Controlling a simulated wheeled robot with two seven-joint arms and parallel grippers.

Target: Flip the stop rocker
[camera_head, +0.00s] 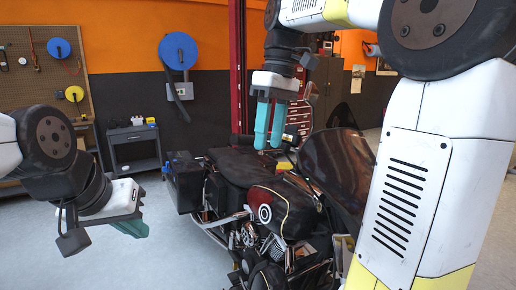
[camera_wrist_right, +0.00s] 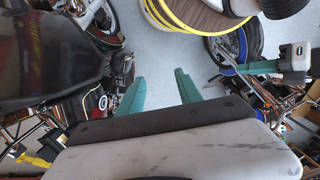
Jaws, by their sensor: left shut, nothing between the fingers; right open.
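A black motorcycle (camera_head: 290,205) with a dark windscreen stands in the middle of the head view. I cannot make out the stop rocker in either view. My right gripper (camera_head: 270,147) points down above or behind the motorcycle's seat and tank area. Its teal fingers are apart and empty; in the right wrist view (camera_wrist_right: 160,88) bare floor shows between them. My left gripper (camera_head: 132,229) is at the left, shut and empty, away from the motorcycle. It also shows at the right of the right wrist view (camera_wrist_right: 265,67).
A dark cart (camera_head: 135,138) stands near the back wall, beside a pegboard (camera_head: 35,70) with tools. A blue hose reel (camera_head: 178,51) hangs on the wall. A red lift post (camera_head: 237,65) rises behind the motorcycle. The floor (camera_head: 150,265) at front left is clear.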

